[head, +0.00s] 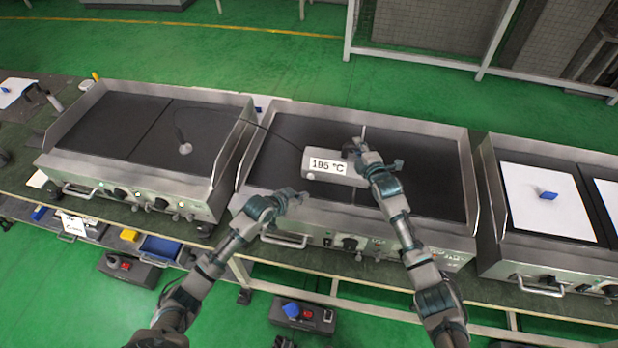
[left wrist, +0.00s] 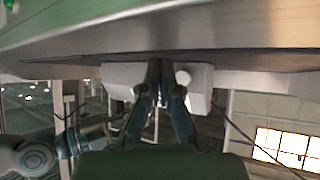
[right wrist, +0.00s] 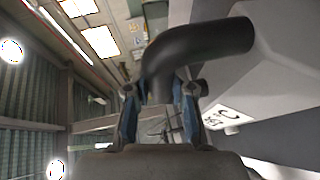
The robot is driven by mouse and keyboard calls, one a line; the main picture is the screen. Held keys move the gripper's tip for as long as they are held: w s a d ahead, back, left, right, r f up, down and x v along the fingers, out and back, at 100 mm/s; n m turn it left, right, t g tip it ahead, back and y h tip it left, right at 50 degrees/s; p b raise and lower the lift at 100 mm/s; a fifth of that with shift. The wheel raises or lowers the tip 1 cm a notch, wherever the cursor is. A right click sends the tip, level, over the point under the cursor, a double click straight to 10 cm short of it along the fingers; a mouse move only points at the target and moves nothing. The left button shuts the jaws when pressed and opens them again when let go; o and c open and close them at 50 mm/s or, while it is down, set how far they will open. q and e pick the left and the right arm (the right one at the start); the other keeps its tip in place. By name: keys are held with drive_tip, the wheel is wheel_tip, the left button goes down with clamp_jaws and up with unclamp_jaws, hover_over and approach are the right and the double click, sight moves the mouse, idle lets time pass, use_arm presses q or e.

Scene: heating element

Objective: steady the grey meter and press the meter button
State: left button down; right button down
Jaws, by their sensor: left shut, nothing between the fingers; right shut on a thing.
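The grey meter (head: 347,179), its display reading about 195 °C, is over the middle griddle. Its round, pale meter button (head: 310,176) is at its lower left corner. My right gripper (head: 360,150) is shut on the meter's black curved handle (right wrist: 200,45) at its right end. My left gripper (head: 302,196) is shut and empty, just below and left of the button. In the left wrist view its closed fingertips (left wrist: 162,65) are beside the button (left wrist: 183,77), in front of the meter (left wrist: 200,92). I cannot tell whether they touch it.
A dark cable runs left from the meter to a round probe (head: 185,148) on the left griddle (head: 95,125). The middle griddle (head: 425,165) has bare plate to the right. The right griddle carries a white sheet (head: 540,210) with a blue object (head: 548,194).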

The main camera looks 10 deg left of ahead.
use_arm(q)
drive_tip(key=shift+w, duration=2.3)
use_arm(e)
drive_tip(key=shift+f, duration=0.35)
use_arm(q)
drive_tip(key=shift+w, duration=0.45)
drive_tip(key=shift+w, duration=0.5)
drive_tip(key=shift+s, duration=0.15)
drive_tip(key=shift+s+r, duration=0.1)
drive_tip(key=shift+s, duration=0.7)
drive_tip(key=shift+s, duration=0.1)
drive_tip(key=shift+s, duration=2.4)
